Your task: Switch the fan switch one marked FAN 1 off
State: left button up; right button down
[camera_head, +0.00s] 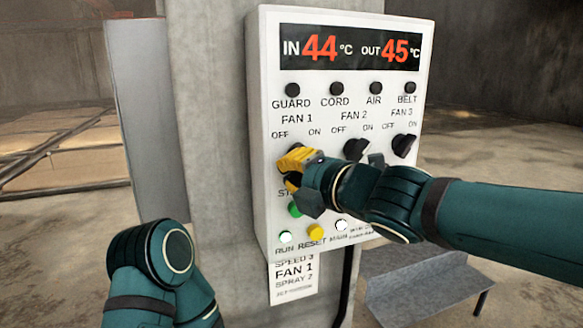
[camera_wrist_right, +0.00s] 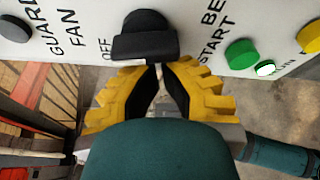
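The white control panel (camera_head: 262,215) hangs on a concrete pillar. Its FAN 1 label sits above OFF and ON marks, and my right gripper covers most of the switch below them in the head view. In the right wrist view the black FAN 1 knob (camera_wrist_right: 146,44) shows beside the OFF mark, its bar lying across the picture. I cannot tell its setting for sure. My right gripper (camera_head: 290,165), with yellow fingers, is at this knob. In the wrist view its fingertips (camera_wrist_right: 160,67) are together at the knob's near edge, not around it. My left gripper is out of view.
The FAN 2 knob (camera_head: 356,148) and FAN 3 knob (camera_head: 404,146) are to the right. Below are a green button (camera_head: 295,209), a yellow button (camera_head: 316,231) and small lamps. A grey metal bench (camera_head: 430,285) stands at lower right. My left arm is at lower left.

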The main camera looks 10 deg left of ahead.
jog(key=shift+n, duration=0.3)
jog(key=shift+w+d+f+n+h+p, duration=0.1)
jog(key=shift+f+n+h+p, duration=0.1)
jog(key=shift+n, duration=0.25)
jog(key=shift+d+f+n+h+p, duration=0.1)
jog(key=shift+n+h+p, duration=0.1)
jog(key=shift+n, duration=0.25)
